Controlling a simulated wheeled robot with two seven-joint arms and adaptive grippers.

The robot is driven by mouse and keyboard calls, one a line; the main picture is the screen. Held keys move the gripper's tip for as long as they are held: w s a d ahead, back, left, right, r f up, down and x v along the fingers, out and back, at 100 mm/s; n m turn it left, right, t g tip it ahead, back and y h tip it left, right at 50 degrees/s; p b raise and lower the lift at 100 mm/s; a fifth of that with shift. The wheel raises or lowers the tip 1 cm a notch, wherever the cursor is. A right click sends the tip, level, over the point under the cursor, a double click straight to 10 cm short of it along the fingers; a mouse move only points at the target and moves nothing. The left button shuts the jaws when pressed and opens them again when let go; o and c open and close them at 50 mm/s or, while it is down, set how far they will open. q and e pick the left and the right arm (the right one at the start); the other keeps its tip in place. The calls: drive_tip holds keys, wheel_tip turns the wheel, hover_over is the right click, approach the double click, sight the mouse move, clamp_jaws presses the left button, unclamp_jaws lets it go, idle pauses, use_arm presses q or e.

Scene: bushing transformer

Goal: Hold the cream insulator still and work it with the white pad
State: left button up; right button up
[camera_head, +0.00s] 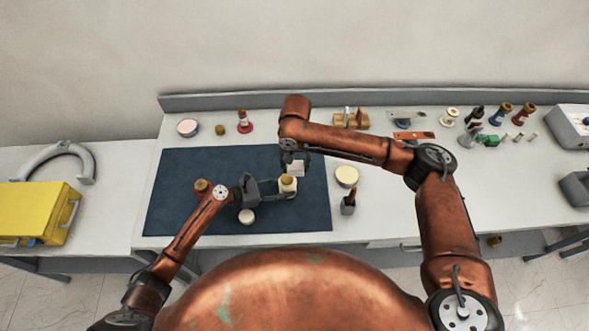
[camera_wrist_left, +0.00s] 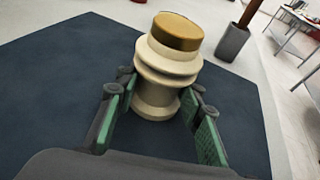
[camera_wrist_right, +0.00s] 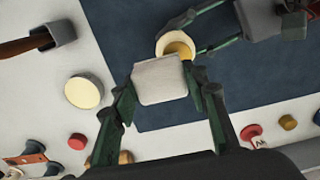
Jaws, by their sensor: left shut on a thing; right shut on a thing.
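The cream insulator (camera_head: 288,185) with a brass-coloured cap stands upright on the dark blue mat (camera_head: 180,165). In the left wrist view the insulator (camera_wrist_left: 166,65) shows its ribs and cap, with green-lined fingers on both sides of its lower part. My left gripper (camera_head: 272,189) is shut on it from the left. My right gripper (camera_head: 291,160) is shut on the white pad (camera_head: 296,168), just behind the insulator. In the right wrist view the pad (camera_wrist_right: 158,80) overlaps the near edge of the insulator (camera_wrist_right: 172,44); I cannot tell whether they touch. The pad does not show in the left wrist view.
A round cream-topped dish (camera_head: 346,175) and a dark cup (camera_head: 348,207) stand right of the mat. Several small parts line the back. A yellow case (camera_head: 35,212) is far left.

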drive_tip(key=shift+r, duration=1.95)
use_arm(q)
drive_tip(key=shift+d, duration=0.1)
drive_tip(key=o, duration=0.9)
drive_tip(key=v, duration=1.2)
drive_tip(key=shift+s, duration=0.1)
use_arm(e)
drive_tip(key=shift+s+f, duration=0.1)
